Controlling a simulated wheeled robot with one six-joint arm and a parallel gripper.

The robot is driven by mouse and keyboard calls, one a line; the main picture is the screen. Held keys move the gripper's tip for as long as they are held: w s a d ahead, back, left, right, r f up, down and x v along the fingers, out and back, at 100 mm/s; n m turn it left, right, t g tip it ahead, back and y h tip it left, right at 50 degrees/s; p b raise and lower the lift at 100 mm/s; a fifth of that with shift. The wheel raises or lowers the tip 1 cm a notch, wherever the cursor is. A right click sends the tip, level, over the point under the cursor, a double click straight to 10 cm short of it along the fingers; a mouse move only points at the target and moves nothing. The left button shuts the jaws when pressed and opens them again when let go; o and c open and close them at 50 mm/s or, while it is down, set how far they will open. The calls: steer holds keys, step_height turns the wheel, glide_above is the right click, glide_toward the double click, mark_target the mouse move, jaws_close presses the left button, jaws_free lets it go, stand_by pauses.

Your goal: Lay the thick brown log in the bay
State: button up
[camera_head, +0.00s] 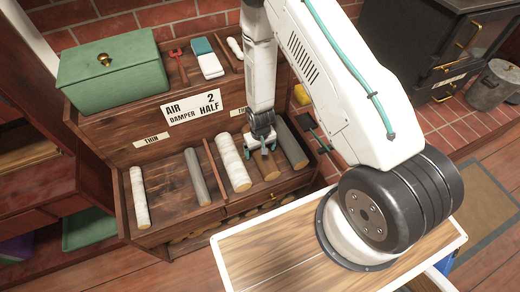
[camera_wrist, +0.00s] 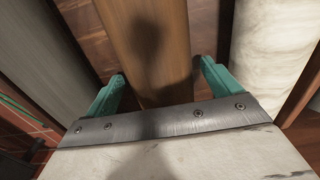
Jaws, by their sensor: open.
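The thick brown log (camera_head: 268,170) lies in the right compartment of the wooden rack, between a thick white log (camera_head: 232,165) and a thick grey log (camera_head: 291,146). My gripper (camera_head: 262,145) is low over its far part, which the gripper partly hides. In the wrist view the brown log (camera_wrist: 150,35) runs between the two green fingers of my open gripper (camera_wrist: 163,75), one finger on each side. The grey log (camera_wrist: 35,50) is on the left there and the white log (camera_wrist: 272,50) on the right. Which bay is meant cannot be told.
The left compartment, under a THIN label (camera_head: 151,139), holds a thin white log (camera_head: 139,197) and a thin grey log (camera_head: 197,176). A divider (camera_head: 214,168) separates the compartments. A sign (camera_head: 192,107) reads AIR DAMPER 2 HALF. A green box (camera_head: 112,75) sits above; a black stove (camera_head: 420,45) stands right.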

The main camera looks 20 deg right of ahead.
step_height(320, 180, up, 8)
steer(key=shift+f, duration=0.1)
stand_by(0.4)
steer(key=s+g, duration=0.1)
steer(key=s, duration=0.1)
steer(key=s+r+g, duration=0.1)
steer(key=s, duration=0.2)
steer(key=shift+d, duration=0.2)
steer(key=s+d+r+g, duration=0.1)
steer(key=s+r, duration=0.3)
steer(key=r, duration=0.9)
steer(key=s+r+g, duration=0.1)
steer(key=s+r, duration=0.2)
steer(key=r, duration=1.1)
steer(key=s+d+r+t, duration=0.1)
steer(key=s+r+t, duration=0.1)
steer(key=s+r, duration=0.4)
steer(key=s+r+t, duration=0.3)
steer(key=s+r, duration=0.4)
steer(key=r, duration=0.6)
steer(key=shift+d+r, duration=0.15)
steer(key=shift+d, duration=0.25)
